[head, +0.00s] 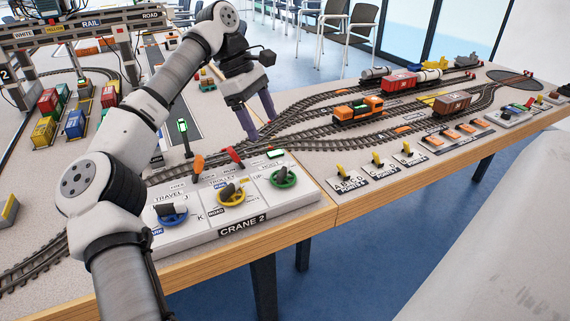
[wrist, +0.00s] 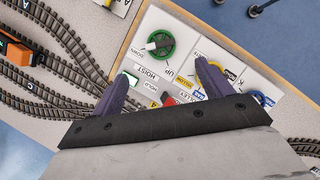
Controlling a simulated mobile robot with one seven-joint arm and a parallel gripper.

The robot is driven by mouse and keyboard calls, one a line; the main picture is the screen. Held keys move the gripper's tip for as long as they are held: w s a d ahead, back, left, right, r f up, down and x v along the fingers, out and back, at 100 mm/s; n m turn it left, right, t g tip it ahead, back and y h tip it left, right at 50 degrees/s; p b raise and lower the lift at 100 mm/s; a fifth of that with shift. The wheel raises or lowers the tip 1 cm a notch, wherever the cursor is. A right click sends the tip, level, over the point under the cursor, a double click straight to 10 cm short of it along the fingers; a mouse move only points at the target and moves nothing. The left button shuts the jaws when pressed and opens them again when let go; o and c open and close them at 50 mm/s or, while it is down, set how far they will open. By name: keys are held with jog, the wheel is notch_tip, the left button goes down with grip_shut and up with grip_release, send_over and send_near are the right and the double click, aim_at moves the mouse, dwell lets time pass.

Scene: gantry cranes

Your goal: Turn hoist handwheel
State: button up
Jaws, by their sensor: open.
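The hoist handwheel is a green wheel (head: 292,182) with a dark handle, at the right end of the white CRANE 2 panel (head: 250,215). In the wrist view the green wheel (wrist: 168,53) lies beyond my fingers, beside the HOIST, UP and DOWN labels. My gripper (head: 262,127) is open and empty, above and behind the panel, apart from the wheel. Its two purple fingers (wrist: 131,45) spread wide in the wrist view. The yellow trolley wheel (head: 232,198) and blue travel wheel (head: 171,215) sit left of it in the head view.
A red lever (head: 235,156) and an orange lever (head: 198,164) stand behind the wheels. A green signal (head: 184,128) rises behind the panel. Tracks with an orange locomotive (head: 357,110) run to the right. The space in front of the table edge is clear.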

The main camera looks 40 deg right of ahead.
aim_at(282, 169)
jog(key=x, duration=1.2)
jog(key=shift+s+f, duration=0.15)
jog(key=c, duration=1)
jog(key=shift+b, duration=0.3)
jog(key=n+t+h+b, duration=0.1)
jog(key=n, duration=0.4)
jog(key=shift+a+f+b, duration=0.1)
jog(key=shift+b, duration=0.3)
jog(key=shift+s+n+t+h+b, duration=0.1)
jog(key=shift+n+t+h+b, duration=0.25)
jog(key=shift+n, duration=0.8)
jog(key=shift+s+n+t+h+b, duration=0.15)
jog(key=shift+n+t+b, duration=0.4)
jog(key=shift+n, duration=0.6)
jog(key=shift+w, duration=0.1)
